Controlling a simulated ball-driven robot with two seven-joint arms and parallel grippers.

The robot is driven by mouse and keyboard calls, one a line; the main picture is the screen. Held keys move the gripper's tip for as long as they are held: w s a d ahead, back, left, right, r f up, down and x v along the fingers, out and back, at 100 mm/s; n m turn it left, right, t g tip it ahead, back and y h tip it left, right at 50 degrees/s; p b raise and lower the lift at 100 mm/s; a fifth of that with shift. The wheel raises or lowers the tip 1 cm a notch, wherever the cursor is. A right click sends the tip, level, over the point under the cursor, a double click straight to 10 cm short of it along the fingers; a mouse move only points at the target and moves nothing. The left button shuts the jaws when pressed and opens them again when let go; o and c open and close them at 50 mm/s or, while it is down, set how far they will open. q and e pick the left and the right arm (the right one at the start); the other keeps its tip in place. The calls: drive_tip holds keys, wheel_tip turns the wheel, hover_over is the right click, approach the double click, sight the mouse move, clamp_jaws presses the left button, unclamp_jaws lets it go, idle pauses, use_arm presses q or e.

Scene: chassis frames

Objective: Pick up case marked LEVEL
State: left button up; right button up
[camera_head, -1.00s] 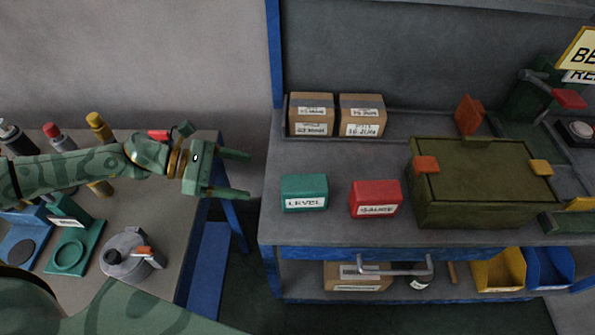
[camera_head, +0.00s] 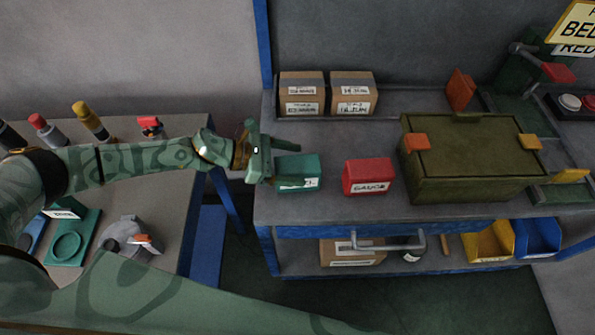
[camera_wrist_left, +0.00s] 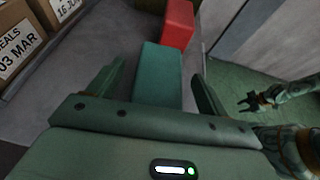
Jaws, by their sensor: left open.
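The teal case marked LEVEL (camera_head: 298,173) stands at the left end of the grey workbench top, its label partly covered by my gripper. My left gripper (camera_head: 283,162) is open at the case's left end, with its fingers reaching along the case. In the left wrist view the teal case (camera_wrist_left: 158,75) lies between the two spread fingers of the left gripper (camera_wrist_left: 160,85), with a gap on each side. The red case marked GAUGE (camera_head: 368,177) stands to the right of the teal one. In the left wrist view, an arm with a gripper, seemingly my right (camera_wrist_left: 262,100), shows at right.
Cardboard boxes (camera_head: 302,94) stand behind the cases. A large olive case (camera_head: 470,165) with orange latches stands to the right. A lower shelf holds yellow (camera_head: 490,240) and blue bins (camera_head: 537,238). A second table (camera_head: 165,215) with bottles is at left.

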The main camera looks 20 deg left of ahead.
use_arm(q)
drive_tip(key=shift+x, duration=0.9)
drive_tip(key=shift+a, duration=0.1)
drive_tip(key=c, duration=1.3)
drive_tip(key=shift+r, duration=0.1)
